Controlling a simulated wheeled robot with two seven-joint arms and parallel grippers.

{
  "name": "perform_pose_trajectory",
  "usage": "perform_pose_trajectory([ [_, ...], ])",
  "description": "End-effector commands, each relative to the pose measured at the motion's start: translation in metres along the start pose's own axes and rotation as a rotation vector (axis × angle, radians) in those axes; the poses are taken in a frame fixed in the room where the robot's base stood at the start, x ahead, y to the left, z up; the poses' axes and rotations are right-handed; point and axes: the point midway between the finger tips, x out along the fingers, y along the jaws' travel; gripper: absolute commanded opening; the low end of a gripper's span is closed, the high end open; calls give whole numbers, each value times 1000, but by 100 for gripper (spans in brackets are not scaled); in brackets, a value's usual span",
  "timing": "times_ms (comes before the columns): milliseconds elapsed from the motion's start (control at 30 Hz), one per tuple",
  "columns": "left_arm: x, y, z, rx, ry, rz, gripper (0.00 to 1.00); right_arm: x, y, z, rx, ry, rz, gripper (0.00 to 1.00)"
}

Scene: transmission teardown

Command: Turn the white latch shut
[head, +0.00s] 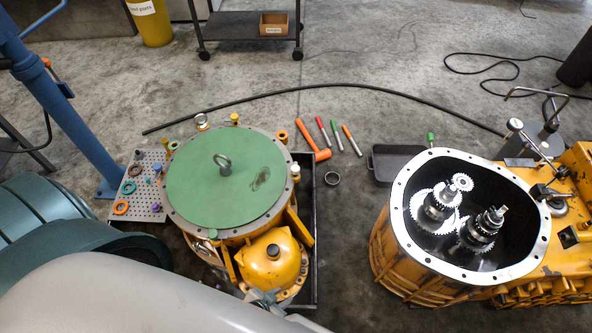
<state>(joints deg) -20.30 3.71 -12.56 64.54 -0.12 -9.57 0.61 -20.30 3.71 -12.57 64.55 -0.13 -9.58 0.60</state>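My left arm comes in from the lower left, and its gripper (268,299) is low in the picture, at the front of the orange housing (268,262) with the round green cover (224,181). The arm hides part of the gripper, and the fingers are too small to tell open from shut. A small white piece (295,170) stands at the right rim of the green cover, apart from my gripper. I cannot tell whether it is the white latch; no latch shows clearly. My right gripper is out of view.
An open orange gearbox (381,250) with gears stands at the right. A pegboard (151,212) with rings is at the left, and a long black rod (330,87) lies behind.

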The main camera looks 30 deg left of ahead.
Motion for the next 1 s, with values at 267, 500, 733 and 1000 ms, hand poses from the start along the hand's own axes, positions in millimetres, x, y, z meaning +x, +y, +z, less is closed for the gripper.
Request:
perform_pose_trajectory([
  [267,4,2,-7,-1,22,2,31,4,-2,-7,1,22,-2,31],
  [500,4,1,-8,0,22,2,43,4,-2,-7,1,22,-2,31],
  [733,18,-7,-44,74,101,-5,45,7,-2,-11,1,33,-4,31],
  [1000,46,-26,-221,470,501,-35,45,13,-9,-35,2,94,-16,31],
])
